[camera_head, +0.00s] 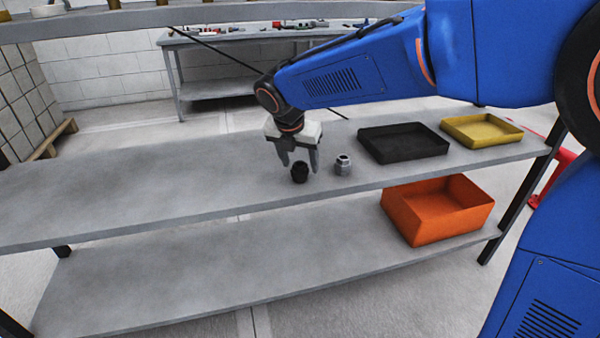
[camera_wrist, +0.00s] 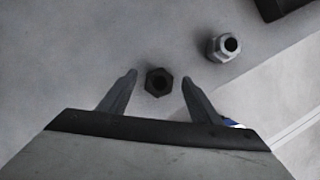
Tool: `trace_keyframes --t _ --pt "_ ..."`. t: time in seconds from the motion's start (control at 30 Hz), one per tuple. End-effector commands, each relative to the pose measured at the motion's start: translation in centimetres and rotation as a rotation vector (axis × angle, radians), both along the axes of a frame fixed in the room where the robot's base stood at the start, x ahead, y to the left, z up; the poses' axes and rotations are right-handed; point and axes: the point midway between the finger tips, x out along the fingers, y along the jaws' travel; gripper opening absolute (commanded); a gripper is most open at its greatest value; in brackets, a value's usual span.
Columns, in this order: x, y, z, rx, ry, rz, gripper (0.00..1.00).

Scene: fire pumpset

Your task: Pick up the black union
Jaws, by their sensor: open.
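The black union (camera_head: 300,172) stands on the grey table's upper shelf. In the wrist view the black union (camera_wrist: 158,82) shows as a dark hex ring with a hole, lying between the tips of my fingers. My gripper (camera_head: 299,166) is open above and around it, and the wrist view shows my gripper (camera_wrist: 160,76) with a finger on either side and a gap to each. I cannot tell how far the fingertips are above the shelf.
A grey metal union (camera_head: 343,165) stands close by on the right; it also shows in the wrist view (camera_wrist: 224,46). A black tray (camera_head: 404,152) and a yellow tray (camera_head: 482,142) sit further right. An orange bin (camera_head: 430,218) is on the lower shelf. The upper shelf (camera_head: 120,205) is clear on the left.

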Motion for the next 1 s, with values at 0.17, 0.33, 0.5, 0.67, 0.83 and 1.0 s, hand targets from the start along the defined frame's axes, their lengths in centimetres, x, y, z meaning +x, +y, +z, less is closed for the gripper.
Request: trace_keyframes --t 0.17,0.33,0.5,0.67,0.83,1.0 --pt "0.6 -0.2 -1.5 -0.001 0.0 0.0 0.58" --pt "0.7 -0.2 -1.7 0.0 0.0 0.0 0.58" --pt "0.7 -0.2 -1.7 0.0 0.0 0.0 0.41" --pt "0.7 -0.2 -1.7 0.0 0.0 0.0 0.03" --pt "0.7 -0.2 -1.6 0.001 -0.001 0.0 0.01" --pt "0.7 -0.2 -1.2 0.002 -0.002 0.0 0.01"
